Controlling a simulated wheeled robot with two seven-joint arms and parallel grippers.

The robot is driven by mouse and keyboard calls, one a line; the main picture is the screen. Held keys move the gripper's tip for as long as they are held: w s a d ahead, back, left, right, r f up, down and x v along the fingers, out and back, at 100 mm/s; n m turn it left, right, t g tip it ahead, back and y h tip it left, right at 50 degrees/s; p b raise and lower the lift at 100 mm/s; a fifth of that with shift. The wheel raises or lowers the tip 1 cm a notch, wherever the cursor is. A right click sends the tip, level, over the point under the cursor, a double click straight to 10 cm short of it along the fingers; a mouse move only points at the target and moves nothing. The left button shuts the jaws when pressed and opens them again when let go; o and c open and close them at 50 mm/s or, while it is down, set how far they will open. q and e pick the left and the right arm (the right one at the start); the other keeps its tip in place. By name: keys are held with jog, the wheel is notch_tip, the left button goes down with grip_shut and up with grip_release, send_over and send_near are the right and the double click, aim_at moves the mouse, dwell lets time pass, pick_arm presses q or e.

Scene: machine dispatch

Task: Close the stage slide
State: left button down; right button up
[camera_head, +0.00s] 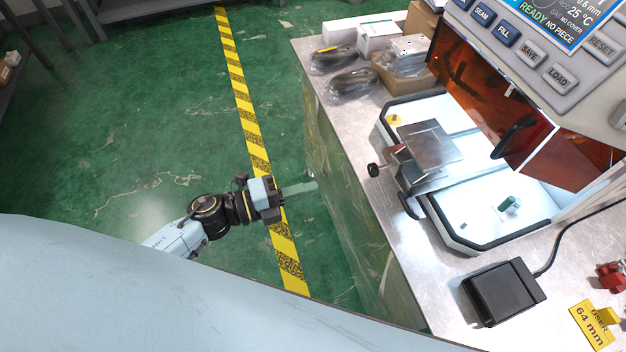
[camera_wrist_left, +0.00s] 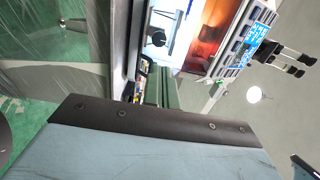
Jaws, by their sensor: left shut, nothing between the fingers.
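The stage slide, with a square metal plate (camera_head: 428,145) on top, sits pulled out on the white base (camera_head: 455,225) of the machine on the bench. A black knob (camera_head: 374,170) sticks out at its left, and a black curved handle (camera_head: 408,206) is at its front edge. My left gripper (camera_head: 312,187) is shut and empty, beside the bench's left side and apart from the slide, over the green floor. In the left wrist view, the machine's orange window (camera_wrist_left: 207,32) shows at the top. My right gripper is out of view.
The machine's orange cover (camera_head: 490,95) stands behind the slide. A black pedal box (camera_head: 503,291) lies in front, with a yellow sign (camera_head: 594,325) at its right. Bagged coils (camera_head: 347,82) and boxes fill the bench's back left. The bench edge lies between my left gripper and the slide.

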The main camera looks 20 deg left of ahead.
aim_at(371, 171)
pick_arm(q)
jog(key=x, duration=1.1)
jog(key=shift+w+d, duration=0.2)
jog(key=shift+d, duration=0.05)
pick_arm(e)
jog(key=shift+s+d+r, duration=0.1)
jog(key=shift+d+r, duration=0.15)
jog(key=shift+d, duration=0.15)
pick_arm(q)
jog(key=shift+w+d, duration=0.1)
